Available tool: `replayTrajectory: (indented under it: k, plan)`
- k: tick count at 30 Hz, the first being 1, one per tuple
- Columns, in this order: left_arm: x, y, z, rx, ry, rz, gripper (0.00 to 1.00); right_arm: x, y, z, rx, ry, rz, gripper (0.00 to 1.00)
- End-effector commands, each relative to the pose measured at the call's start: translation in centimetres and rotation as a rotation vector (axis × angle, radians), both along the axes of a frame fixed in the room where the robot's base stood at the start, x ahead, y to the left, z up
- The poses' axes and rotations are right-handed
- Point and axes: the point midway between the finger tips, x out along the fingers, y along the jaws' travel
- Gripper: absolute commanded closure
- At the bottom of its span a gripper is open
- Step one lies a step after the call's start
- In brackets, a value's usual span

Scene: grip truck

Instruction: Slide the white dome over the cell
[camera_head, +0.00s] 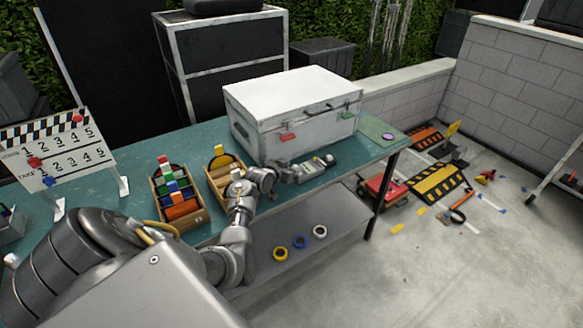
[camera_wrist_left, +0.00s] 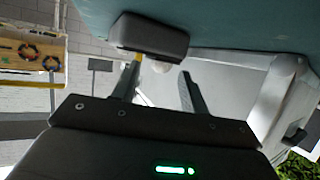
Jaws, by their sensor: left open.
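A small grey light meter lies on the green table (camera_head: 130,200), in front of the white case. Its body (camera_head: 315,167) shows just beyond my left gripper, with a small pale dome (camera_head: 329,158) at its far right end. In the left wrist view the dark meter body (camera_wrist_left: 150,36) is at the top, and the rounded white dome (camera_wrist_left: 161,67) sits at its lower edge. My left gripper (camera_head: 292,173) is open at the near side of the meter. Its two fingers (camera_wrist_left: 159,84) point toward the dome, with nothing clearly held between them. The cell is not distinguishable. My right gripper is out of view.
A large white case (camera_head: 290,92) stands close behind the meter. Wooden boxes (camera_head: 180,205) with coloured blocks stand left of my gripper, and a clapperboard (camera_head: 55,150) farther left. Tape rolls (camera_head: 300,241) lie on the lower shelf. A green mat (camera_head: 377,132) lies at the table's right end.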

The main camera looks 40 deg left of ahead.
Motion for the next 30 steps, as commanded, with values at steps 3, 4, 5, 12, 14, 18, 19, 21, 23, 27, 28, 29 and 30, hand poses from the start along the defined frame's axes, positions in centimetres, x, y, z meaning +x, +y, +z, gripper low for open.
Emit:
replayTrajectory:
  k: [3, 4, 5, 12, 14, 18, 19, 21, 23, 27, 28, 29, 30]
  plan:
    - [0.2, 0.0, -0.1, 0.000, 0.000, 0.000, 0.56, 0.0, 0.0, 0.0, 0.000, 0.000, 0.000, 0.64]
    - [0.2, 0.0, -0.1, 0.000, 0.000, 0.000, 0.56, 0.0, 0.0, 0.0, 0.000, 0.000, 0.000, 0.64]
    - [0.2, 0.0, -0.1, 0.000, 0.000, 0.000, 0.56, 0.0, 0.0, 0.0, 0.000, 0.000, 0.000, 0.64]
    - [0.2, 0.0, 0.0, 0.000, 0.000, 0.000, 0.69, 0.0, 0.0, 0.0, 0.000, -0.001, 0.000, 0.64]
    - [0.2, 0.0, 0.0, 0.000, 0.000, 0.000, 0.77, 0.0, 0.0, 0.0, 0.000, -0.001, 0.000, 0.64]
    - [0.1, 0.0, 0.0, 0.000, 0.000, 0.000, 0.95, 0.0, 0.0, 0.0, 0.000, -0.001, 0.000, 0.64]
    - [0.1, 0.0, 0.0, 0.000, 0.000, 0.000, 0.99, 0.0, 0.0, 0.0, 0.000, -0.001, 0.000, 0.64]
    - [0.1, 0.0, 0.0, 0.000, 0.000, 0.000, 1.00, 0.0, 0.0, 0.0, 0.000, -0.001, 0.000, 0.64]
    - [0.1, 0.0, 0.0, 0.000, 0.000, 0.000, 1.00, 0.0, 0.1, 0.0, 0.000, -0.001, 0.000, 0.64]
    - [0.0, -0.4, 0.1, 0.000, 0.001, -0.001, 1.00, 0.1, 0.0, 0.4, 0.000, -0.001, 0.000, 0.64]
    - [0.0, -0.7, 0.2, 0.000, 0.002, -0.002, 1.00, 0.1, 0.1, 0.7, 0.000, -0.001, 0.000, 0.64]
    - [-0.2, -1.1, 0.2, 0.001, 0.003, -0.003, 1.00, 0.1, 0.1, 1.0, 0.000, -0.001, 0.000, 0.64]
    - [-0.4, -1.6, 0.3, 0.001, 0.003, -0.002, 1.00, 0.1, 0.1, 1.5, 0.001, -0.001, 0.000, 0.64]
